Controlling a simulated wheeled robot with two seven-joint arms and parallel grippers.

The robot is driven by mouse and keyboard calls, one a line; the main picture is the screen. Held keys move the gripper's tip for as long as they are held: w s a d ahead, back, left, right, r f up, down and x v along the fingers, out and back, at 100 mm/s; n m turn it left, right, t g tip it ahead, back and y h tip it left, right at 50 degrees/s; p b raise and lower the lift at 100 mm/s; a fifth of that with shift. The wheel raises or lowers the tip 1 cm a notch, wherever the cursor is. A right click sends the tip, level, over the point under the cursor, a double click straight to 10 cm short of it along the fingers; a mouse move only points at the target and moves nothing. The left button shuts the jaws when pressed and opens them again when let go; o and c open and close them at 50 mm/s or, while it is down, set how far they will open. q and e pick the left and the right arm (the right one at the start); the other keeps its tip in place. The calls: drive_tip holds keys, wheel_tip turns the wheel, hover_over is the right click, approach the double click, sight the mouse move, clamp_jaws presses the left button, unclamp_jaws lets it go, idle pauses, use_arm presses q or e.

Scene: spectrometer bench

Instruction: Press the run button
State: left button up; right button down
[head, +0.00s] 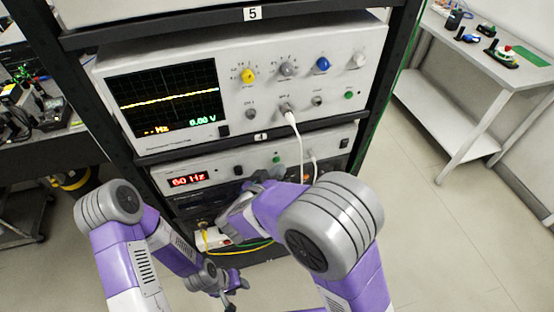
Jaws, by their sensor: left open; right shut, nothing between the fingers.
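A white oscilloscope (330,75) sits on the upper shelf of a black rack, its screen (165,98) showing a yellow trace. A small green round button (349,95) is at its lower right. I cannot read which button is the run button. My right gripper (228,214) is shut and empty, in front of the lower instrument's underside, partly hidden by my arm. My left gripper (234,290) is open and empty, low in front of the rack.
A white cable (294,140) hangs from the oscilloscope, and yellow and green cables (235,250) run below the lower instrument. Black rack posts (387,90) flank the instruments. A white side table (500,80) stands at right. The floor at right is clear.

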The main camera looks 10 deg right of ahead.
drive_tip(key=shift+s, duration=0.15)
drive_tip(key=s, duration=0.2)
drive_tip(key=s+p, duration=0.1)
drive_tip(key=s+d, duration=0.1)
drive_tip(key=s, duration=0.1)
drive_tip(key=shift+s, duration=0.35)
drive_tip(key=w+d+f+g+y, duration=0.1)
drive_tip(key=d+f+g+y, duration=0.15)
drive_tip(key=f, duration=0.65)
drive_tip(key=w+d+f+g+y, duration=0.1)
drive_tip(key=f+y, duration=0.2)
drive_tip(key=f, duration=0.6)
drive_tip(key=s+f+m+g+y, duration=0.1)
drive_tip(key=s+f+g+y, duration=0.5)
drive_tip(key=s+f, duration=0.6)
drive_tip(key=s+g, duration=0.2)
drive_tip(key=s, duration=0.2)
drive_tip(key=shift+s+a+f+m+y, duration=0.15)
drive_tip(key=shift+s+f+m+y, duration=0.15)
drive_tip(key=shift+s+y, duration=0.05)
